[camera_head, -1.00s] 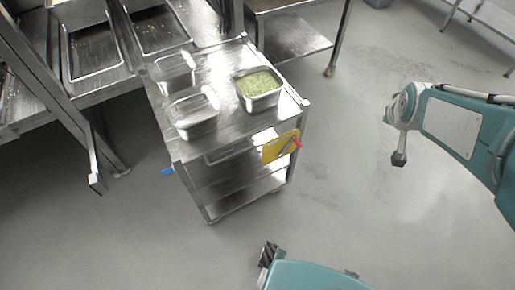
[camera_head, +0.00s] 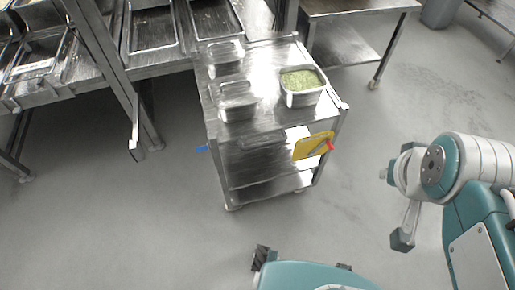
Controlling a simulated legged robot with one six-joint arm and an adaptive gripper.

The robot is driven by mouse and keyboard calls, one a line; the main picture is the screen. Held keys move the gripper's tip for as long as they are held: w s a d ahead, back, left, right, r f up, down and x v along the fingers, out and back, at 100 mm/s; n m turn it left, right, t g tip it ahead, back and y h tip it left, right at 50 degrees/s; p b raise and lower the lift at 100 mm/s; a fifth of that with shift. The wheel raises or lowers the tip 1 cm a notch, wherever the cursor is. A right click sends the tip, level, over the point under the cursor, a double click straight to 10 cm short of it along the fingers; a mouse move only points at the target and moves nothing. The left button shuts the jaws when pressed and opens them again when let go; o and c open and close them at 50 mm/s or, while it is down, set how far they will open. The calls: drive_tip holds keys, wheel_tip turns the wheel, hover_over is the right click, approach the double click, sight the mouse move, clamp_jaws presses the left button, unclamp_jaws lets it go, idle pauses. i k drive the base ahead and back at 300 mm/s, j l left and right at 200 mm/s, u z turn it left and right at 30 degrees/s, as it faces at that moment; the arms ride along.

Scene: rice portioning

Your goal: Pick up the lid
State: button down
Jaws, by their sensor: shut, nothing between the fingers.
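A steel container of green-flecked rice (camera_head: 302,98) stands at the right of the cart's top. Two shiny steel containers, a front one (camera_head: 238,112) and a rear one (camera_head: 224,68), stand on the left. Pale, glossy surfaces show at their tops; I cannot tell whether either is the lid. My gripper (camera_head: 403,240) hangs at the right, shut and empty, well apart from the cart and touching nothing.
The steel cart (camera_head: 268,118) has lower shelves and a yellow board (camera_head: 312,146) on its right side. A steel counter (camera_head: 160,62) with sunken trays is behind left. A steel table (camera_head: 345,8) stands behind right. Grey floor is clear around the cart.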

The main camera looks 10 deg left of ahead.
sight(283, 151)
drive_tip(key=u, duration=1.6)
drive_tip(key=l+u, duration=0.6)
drive_tip(key=u, duration=0.2)
drive_tip(key=l+u, duration=0.4)
drive_tip(key=k+l, duration=0.15)
drive_tip(key=l, duration=0.25)
drive_tip(key=k+l, duration=0.15)
drive_tip(key=l, duration=0.25)
drive_tip(key=k+l, duration=0.1)
drive_tip(key=l, duration=0.35)
drive_tip(key=k+l, duration=0.15)
drive_tip(key=l, duration=0.25)
drive_tip(key=k+l, duration=0.15)
drive_tip(key=l, duration=0.25)
